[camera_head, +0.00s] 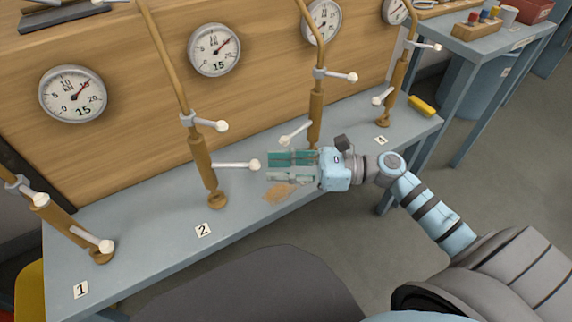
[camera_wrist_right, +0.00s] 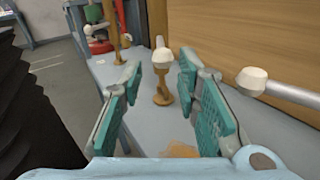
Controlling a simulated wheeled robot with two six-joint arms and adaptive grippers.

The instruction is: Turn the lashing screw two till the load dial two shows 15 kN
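Lashing screw two (camera_head: 202,165) is a brass-coloured turnbuckle standing behind label 2. Its lower white-knobbed handle (camera_head: 238,165) points right, toward my right gripper. Load dial two (camera_head: 214,50), on the wooden board, is white and round; its red needle points to the upper right, between 10 and 20. The exact reading is too small to tell. My right gripper (camera_head: 268,168) is open and empty, its green-padded fingers just right of the handle's knob. In the right wrist view this knob (camera_wrist_right: 163,57) shows between and beyond the fingers, apart from them. My left gripper is out of view.
Screw three's lower handle (camera_head: 295,134) is close behind my right gripper; its knob (camera_wrist_right: 252,80) shows beside the right finger in the wrist view. Screw one (camera_head: 65,222) stands at the left. A yellow object (camera_head: 422,106) lies at the bench's right end. The front bench strip is mostly clear.

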